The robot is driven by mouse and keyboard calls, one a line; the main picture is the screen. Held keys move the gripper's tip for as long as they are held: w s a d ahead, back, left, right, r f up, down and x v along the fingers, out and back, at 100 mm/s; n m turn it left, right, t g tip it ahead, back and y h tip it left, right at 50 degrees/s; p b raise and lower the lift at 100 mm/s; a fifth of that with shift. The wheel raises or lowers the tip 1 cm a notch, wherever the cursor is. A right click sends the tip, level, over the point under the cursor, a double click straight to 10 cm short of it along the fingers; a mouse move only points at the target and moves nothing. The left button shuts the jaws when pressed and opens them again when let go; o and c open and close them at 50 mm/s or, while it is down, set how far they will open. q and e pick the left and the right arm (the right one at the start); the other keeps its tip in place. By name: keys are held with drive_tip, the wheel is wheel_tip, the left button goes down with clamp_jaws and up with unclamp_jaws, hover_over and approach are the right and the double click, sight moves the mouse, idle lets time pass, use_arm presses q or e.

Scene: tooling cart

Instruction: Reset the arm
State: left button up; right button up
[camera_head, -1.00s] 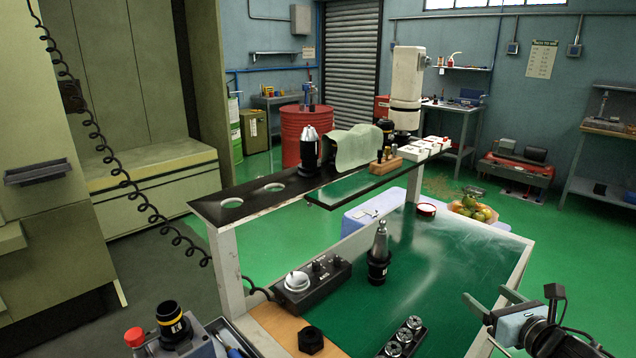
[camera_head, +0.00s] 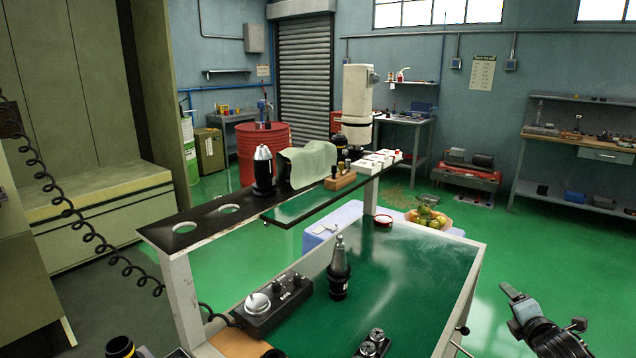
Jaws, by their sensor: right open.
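My right gripper (camera_head: 520,305) shows at the lower right of the head view, over the green floor and to the right of the cart top (camera_head: 420,265). It is open and I see nothing between its fingers. It is apart from the cart and from the tools on it. Part of it is cut off by the bottom edge of the picture. My left gripper is out of view.
A tool holder with a steel cone (camera_head: 339,268) stands upright on the cart, beside a black control box (camera_head: 272,305). The raised shelf (camera_head: 205,226) carries another dark holder (camera_head: 263,172) and a draped cloth (camera_head: 308,163). Fruit (camera_head: 428,217) sits behind the cart.

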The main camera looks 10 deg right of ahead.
drive_tip(key=s+a+f+m+g+y, duration=0.3)
drive_tip(key=s+a+f+m+y, duration=0.1)
drive_tip(key=s+a+f+m, duration=1.5)
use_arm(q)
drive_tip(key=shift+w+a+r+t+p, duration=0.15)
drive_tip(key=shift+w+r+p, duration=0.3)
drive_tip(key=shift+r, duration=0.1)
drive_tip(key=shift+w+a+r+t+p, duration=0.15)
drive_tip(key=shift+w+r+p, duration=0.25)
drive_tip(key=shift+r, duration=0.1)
use_arm(e)
drive_tip(key=s+a+f+g+y, duration=0.1)
drive_tip(key=s+a, duration=0.7)
drive_tip(key=s, duration=0.3)
drive_tip(key=s+a+f+g+y, duration=0.1)
drive_tip(key=s+a+f, duration=0.1)
drive_tip(key=s+a, duration=0.6)
drive_tip(key=shift+s+a+g, duration=0.15)
drive_tip(key=shift+s+g, duration=0.25)
drive_tip(key=shift+s, duration=1.9)
